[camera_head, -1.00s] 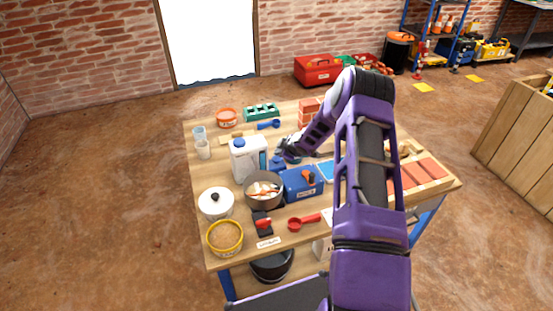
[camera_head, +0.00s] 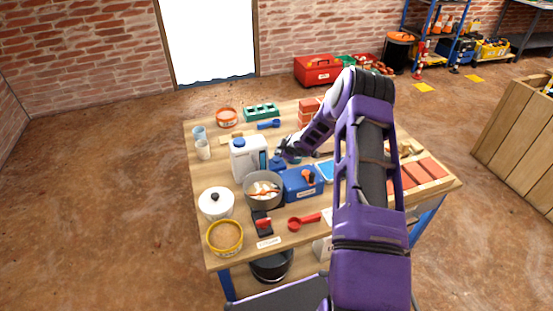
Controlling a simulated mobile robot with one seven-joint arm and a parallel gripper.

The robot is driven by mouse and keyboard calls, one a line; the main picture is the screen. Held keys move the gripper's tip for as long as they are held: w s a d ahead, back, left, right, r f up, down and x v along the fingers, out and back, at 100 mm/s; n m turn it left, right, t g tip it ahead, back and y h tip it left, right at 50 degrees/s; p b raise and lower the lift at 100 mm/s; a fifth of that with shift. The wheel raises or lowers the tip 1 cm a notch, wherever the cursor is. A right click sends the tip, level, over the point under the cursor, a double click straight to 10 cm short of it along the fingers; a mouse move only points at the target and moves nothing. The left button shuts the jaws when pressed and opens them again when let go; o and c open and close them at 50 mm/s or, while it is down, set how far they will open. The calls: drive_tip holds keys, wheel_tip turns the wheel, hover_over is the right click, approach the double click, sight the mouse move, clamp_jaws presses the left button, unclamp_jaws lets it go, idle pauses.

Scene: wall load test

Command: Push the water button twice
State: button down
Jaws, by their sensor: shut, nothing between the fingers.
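A white jug-like container (camera_head: 243,163) with a blue cap and a blue front strip stands near the middle of the table; it may be the water container. A small blue part (camera_head: 277,164) sits just to its right, and I cannot tell whether it is the water button. My gripper (camera_head: 283,155) is shut and empty, close above or beside this blue part. It is small and dark here, so I cannot tell whether it touches. Part of the tabletop to the right is hidden behind my purple arm.
A pot (camera_head: 264,203) and a blue box (camera_head: 301,185) stand in front of my gripper. A white lidded pot (camera_head: 216,207), a yellow-rimmed tub (camera_head: 225,249) and a red scoop (camera_head: 302,222) lie nearer the front. Red bricks (camera_head: 304,119) are behind.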

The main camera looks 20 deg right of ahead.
sight(279, 160)
drive_tip(key=shift+f, duration=0.4)
drive_tip(key=shift+f+b, duration=0.65)
drive_tip(key=shift+b, duration=0.05)
idle(0.6)
drive_tip(key=shift+r, duration=0.15)
drive_tip(key=shift+r+p, duration=0.95)
drive_tip(key=shift+p, duration=0.05)
drive_tip(key=shift+r, duration=0.1)
wheel_tip(279, 160, up, 5)
drive_tip(key=p, duration=0.4)
idle(2.4)
